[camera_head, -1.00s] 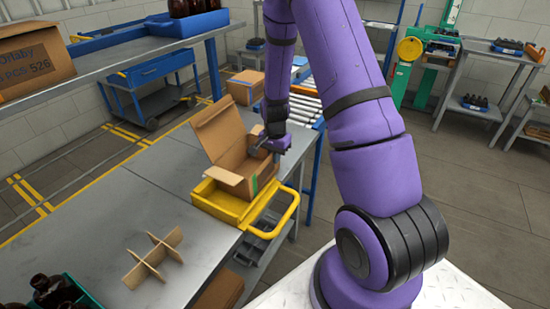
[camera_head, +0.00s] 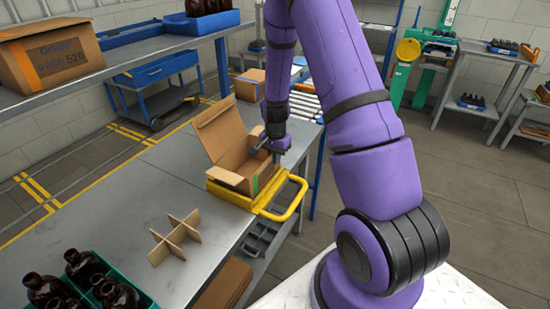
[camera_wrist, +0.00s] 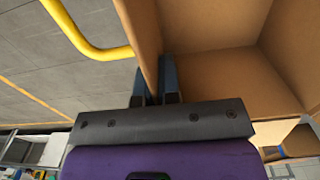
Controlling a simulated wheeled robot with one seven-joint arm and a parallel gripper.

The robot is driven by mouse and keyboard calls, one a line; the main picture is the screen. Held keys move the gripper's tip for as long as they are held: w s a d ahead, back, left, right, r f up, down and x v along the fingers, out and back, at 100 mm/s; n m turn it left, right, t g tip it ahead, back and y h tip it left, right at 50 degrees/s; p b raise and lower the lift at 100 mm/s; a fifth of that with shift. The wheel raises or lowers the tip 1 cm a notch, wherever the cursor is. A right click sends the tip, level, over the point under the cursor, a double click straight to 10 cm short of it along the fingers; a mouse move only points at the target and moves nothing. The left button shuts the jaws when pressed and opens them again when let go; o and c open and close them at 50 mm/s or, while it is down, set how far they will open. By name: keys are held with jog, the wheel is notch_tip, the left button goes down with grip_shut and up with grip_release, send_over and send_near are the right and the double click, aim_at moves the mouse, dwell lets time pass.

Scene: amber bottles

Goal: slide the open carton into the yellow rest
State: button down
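The open brown carton (camera_head: 262,183) stands upright at the bench's right edge with its flaps raised. It sits within the yellow rest (camera_head: 232,197), whose front wall and looped yellow handle (camera_head: 290,205) show beside it. Whether the carton is fully down against the rest's walls cannot be told. My gripper (camera_head: 276,155) is at the carton's right wall. In the wrist view my gripper's fingers (camera_wrist: 154,82) stand on either side of that cardboard wall (camera_wrist: 146,30), closed onto it. The carton's inside looks empty where it shows.
A cardboard divider (camera_head: 174,238) stands on the bench in front of the rest. A green crate of amber bottles (camera_head: 130,283) is at the near left. A shelf with another carton (camera_head: 50,58) overhangs the left. The bench between divider and rest is clear.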

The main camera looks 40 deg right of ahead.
jog(key=c, duration=1.2)
grip_release()
jog(key=shift+c, duration=0.2)
notch_tip(320, 180, up, 11)
jog(key=shift+f, duration=0.1)
